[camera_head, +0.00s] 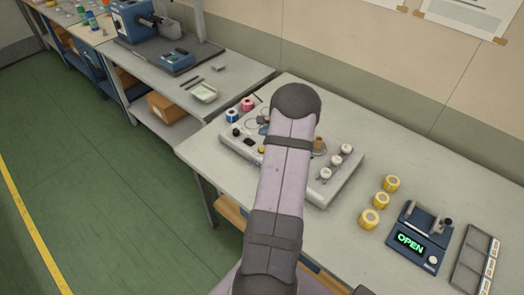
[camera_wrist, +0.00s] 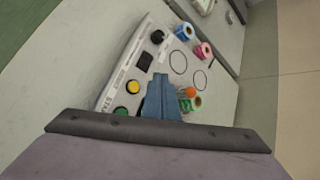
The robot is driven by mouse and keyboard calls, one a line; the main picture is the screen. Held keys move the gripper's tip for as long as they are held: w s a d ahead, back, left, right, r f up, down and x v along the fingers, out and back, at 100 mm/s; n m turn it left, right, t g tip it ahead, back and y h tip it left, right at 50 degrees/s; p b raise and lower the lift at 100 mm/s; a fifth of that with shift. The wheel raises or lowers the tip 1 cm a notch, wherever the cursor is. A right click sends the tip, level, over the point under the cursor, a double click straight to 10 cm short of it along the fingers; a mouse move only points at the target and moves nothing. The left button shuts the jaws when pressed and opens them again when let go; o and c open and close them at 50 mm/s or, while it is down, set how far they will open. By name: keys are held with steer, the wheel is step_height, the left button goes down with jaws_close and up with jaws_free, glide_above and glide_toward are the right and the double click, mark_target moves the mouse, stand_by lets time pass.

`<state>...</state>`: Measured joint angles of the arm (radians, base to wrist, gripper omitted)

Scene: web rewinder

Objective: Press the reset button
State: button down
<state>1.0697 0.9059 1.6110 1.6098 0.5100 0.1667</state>
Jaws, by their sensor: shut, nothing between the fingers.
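The rewinder's pale panel (camera_head: 318,191) lies on the near bench, partly hidden behind my arm. In the wrist view its face (camera_wrist: 123,73) carries a row of controls: a black round knob or button (camera_wrist: 157,37), a black square (camera_wrist: 145,62), a yellow button (camera_wrist: 133,86) and a green button (camera_wrist: 120,111). The small labels are not readable, so I cannot tell which is the reset button. My gripper (camera_wrist: 160,80) has its blue fingers shut and empty over the panel, with the tips to the right of the black square and yellow button. I cannot tell the gap to the surface.
Several white-topped pegs (camera_head: 336,160) rise at the panel's right. Yellow rolls (camera_head: 369,219) and a device showing OPEN (camera_head: 411,242) stand farther right.

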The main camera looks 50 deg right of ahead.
step_height(320, 180, down, 5)
steer(key=b, duration=0.2)
steer(key=shift+r+b, duration=0.1)
steer(key=shift+b, duration=0.25)
steer(key=shift+f+b, duration=0.65)
steer(key=shift+b, duration=0.2)
steer(key=shift+f+b, duration=0.9)
steer(key=shift+b, duration=0.4)
stand_by(1.8)
steer(key=shift+r, duration=0.1)
stand_by(0.3)
steer(key=shift+r+p, duration=0.4)
steer(key=shift+r, duration=0.4)
steer(key=shift+r, duration=0.1)
steer(key=shift+r+p, duration=1.65)
steer(key=shift+r, duration=0.75)
